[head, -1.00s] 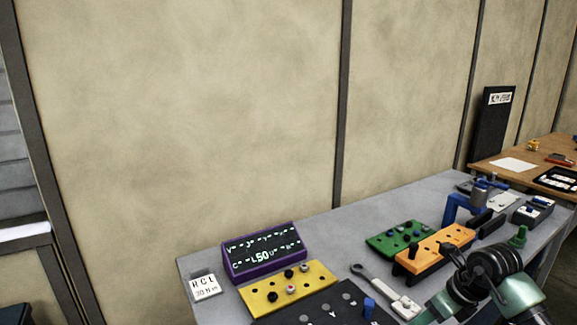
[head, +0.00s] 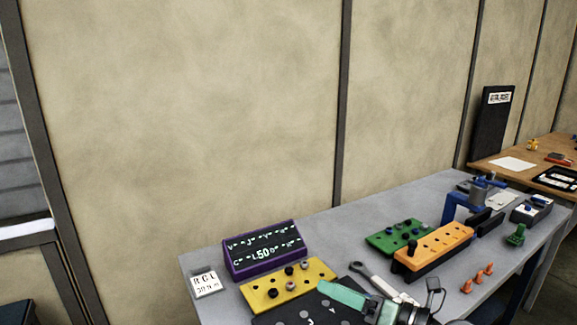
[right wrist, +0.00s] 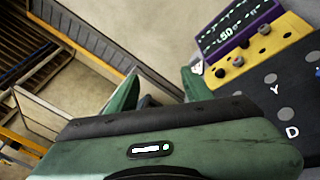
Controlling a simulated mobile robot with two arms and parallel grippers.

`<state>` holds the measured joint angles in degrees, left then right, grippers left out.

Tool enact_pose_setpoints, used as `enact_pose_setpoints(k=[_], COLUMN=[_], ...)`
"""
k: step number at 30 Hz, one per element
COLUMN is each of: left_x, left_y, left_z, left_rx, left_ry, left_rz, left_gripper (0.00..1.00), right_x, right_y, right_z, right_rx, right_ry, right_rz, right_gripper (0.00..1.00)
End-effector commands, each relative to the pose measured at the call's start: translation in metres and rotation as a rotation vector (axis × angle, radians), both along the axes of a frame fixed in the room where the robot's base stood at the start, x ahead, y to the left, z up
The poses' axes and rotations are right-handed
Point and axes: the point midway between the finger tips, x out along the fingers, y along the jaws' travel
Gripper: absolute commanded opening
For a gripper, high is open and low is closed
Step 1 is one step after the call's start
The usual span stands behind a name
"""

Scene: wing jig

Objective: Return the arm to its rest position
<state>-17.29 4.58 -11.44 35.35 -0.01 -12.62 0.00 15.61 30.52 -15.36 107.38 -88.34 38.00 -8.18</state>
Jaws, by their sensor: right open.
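My right gripper (head: 345,298) shows at the bottom of the head view, low over the front of the grey bench (head: 330,228). Its green fingers stand apart with nothing between them in the right wrist view (right wrist: 160,92). It is over or just in front of the black lettered board (head: 290,318), which it partly covers; I cannot tell whether they touch. The dark wrist of my right arm is at the lower edge. My left gripper is not in view.
A purple display (head: 264,250), a yellow block (head: 288,285), a wrench (head: 378,280), a green block (head: 397,238) and an orange block (head: 432,252) stand on the bench. Several orange pieces (head: 478,278) stand at the right. The wall behind is bare.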

Motion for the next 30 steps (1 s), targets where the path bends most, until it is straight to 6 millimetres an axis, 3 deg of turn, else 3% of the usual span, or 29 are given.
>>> enact_pose_setpoints(k=[2, 4, 6, 8, 11, 12, 16, 18, 21, 24, 30], left_x=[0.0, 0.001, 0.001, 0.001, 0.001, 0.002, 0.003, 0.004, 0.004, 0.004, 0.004], left_y=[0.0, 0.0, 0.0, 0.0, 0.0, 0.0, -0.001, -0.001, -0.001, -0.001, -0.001], left_z=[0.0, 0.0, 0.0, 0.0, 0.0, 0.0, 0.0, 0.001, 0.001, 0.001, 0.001], left_rx=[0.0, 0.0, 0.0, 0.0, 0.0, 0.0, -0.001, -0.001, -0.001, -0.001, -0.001], left_ry=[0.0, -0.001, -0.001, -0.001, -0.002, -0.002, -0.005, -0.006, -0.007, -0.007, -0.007], left_rz=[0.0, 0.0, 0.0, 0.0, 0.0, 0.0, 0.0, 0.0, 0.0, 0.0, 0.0], left_gripper=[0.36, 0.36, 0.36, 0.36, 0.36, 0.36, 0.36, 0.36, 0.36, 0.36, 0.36], right_x=[-0.008, -0.009, -0.01, -0.012, -0.024, -0.033, -0.08, -0.112, -0.154, -0.191, -0.253], right_y=[-0.003, -0.022, -0.052, -0.08, -0.126, -0.141, -0.167, -0.167, -0.16, -0.15, -0.127], right_z=[0.03, 0.048, 0.052, 0.043, 0.002, -0.021, -0.104, -0.143, -0.182, -0.207, -0.235], right_rx=[0.295, 0.544, 0.778, 0.966, 1.244, 1.341, 1.568, 1.633, 1.676, 1.682, 1.645], right_ry=[0.034, 0.087, 0.165, 0.252, 0.434, 0.517, 0.81, 0.96, 1.14, 1.282, 1.511], right_rz=[-0.093, -0.199, -0.326, -0.447, -0.68, -0.781, -1.108, -1.264, -1.441, -1.577, -1.78], right_gripper=[0.51, 0.51, 0.51, 0.51, 0.51, 0.51, 0.51, 0.51, 0.51, 0.51, 0.51])
